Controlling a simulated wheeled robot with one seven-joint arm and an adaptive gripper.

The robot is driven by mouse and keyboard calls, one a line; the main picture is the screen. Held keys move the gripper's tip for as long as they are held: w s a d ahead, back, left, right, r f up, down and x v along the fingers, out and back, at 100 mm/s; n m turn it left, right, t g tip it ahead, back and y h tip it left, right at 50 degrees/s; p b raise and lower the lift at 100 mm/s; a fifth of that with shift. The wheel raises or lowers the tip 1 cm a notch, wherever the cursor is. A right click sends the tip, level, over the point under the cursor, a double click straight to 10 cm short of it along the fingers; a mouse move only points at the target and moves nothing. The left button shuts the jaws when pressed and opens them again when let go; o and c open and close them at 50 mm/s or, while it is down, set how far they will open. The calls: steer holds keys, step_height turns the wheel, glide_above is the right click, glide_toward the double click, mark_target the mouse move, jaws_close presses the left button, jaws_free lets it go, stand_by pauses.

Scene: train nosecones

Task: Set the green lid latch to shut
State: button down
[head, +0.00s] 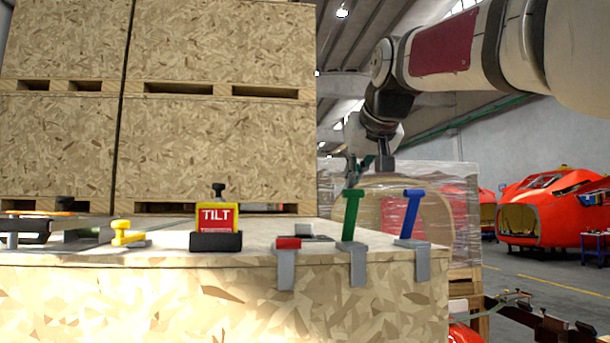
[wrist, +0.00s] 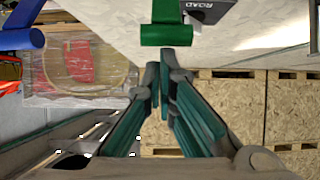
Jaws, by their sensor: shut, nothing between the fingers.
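The green lid latch (head: 350,213) stands upright on a grey bracket at the top front edge of the chipboard box (head: 180,300), its crossbar handle at the top. In the wrist view its green handle (wrist: 166,35) lies just past my fingertips. My gripper (wrist: 159,74) is shut and empty, its tips close to the handle; I cannot tell whether they touch. In the head view my gripper (head: 352,168) is just above the top of the green latch, partly hidden by the arm.
A blue latch (head: 411,215) stands upright to the right. A red latch (head: 287,245) lies low to the left. Stacked chipboard crates (head: 215,150) rise behind the box.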

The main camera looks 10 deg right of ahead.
steer(key=shift+s+f+t+b, duration=0.15)
steer(key=shift+s+t+b, duration=0.15)
steer(key=shift+b, duration=0.2)
steer(key=shift+s+f+b, duration=0.1)
steer(key=shift+s+b, duration=0.15)
steer(key=shift+b, duration=0.15)
steer(key=shift+s+t, duration=0.1)
steer(key=shift+t, duration=0.2)
steer(key=s+f+t+b, duration=0.1)
steer(key=s+t+b, duration=0.1)
steer(key=b, duration=0.4)
steer(key=s+f+t+b, duration=0.2)
steer(key=b, duration=0.4)
steer(key=shift+s+f, duration=0.1)
steer(key=shift+f, duration=0.1)
steer(key=t+b, duration=0.6)
steer(key=b, duration=1.2)
glide_toward(357, 195)
steer(key=w, duration=0.1)
steer(key=f+b, duration=0.2)
steer(key=shift+b, duration=0.35)
